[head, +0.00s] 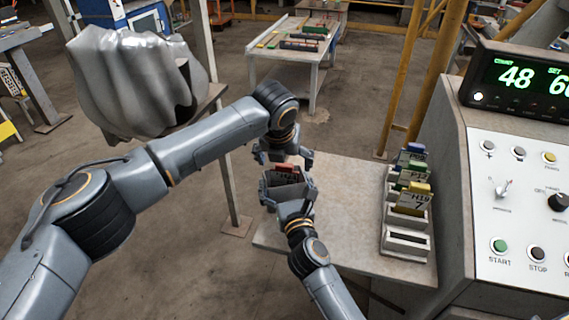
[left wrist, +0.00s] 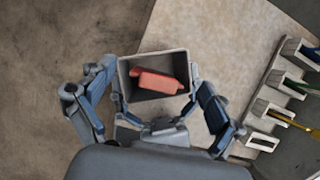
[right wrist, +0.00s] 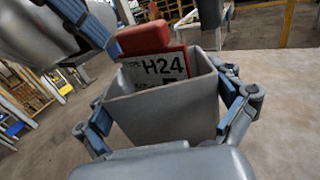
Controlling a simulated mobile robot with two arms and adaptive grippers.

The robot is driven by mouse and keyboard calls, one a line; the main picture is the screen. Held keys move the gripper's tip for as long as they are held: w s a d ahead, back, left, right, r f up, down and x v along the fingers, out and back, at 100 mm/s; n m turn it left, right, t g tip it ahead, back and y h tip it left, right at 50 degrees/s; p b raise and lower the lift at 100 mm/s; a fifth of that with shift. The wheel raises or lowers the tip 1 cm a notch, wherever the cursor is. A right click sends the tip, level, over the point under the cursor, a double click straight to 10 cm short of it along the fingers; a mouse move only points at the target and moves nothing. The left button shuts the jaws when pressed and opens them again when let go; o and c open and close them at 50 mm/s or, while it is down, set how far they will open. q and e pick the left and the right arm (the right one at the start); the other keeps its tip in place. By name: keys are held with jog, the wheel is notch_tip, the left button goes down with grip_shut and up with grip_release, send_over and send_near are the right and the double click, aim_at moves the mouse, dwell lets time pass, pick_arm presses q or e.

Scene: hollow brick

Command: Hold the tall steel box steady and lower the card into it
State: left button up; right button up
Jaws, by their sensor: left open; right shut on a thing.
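The tall grey steel box (head: 285,188) is at the table's left edge. My right gripper (right wrist: 165,112) is shut on it, one finger on each side. The card (right wrist: 158,68), marked H24 with a red top, is in the box's mouth, slightly tilted; its lower part is hidden by the box walls. In the left wrist view the red top of the card (left wrist: 157,82) lies within the box's rim (left wrist: 128,66). My left gripper (head: 285,157) is open above the box, its fingers spread wide and apart from the card.
A white rack (head: 404,240) with several coloured-top cards stands on the table (head: 335,190) to the right. A control console (head: 500,190) stands beyond it. The table between box and rack is clear. A silver draped thing (head: 135,85) is at the upper left.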

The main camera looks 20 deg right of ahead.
jog(key=o, duration=1.1)
pick_arm(q)
notch_tip(320, 180, up, 11)
jog(key=shift+r, duration=0.1)
pick_arm(e)
jog(key=shift+s, duration=0.1)
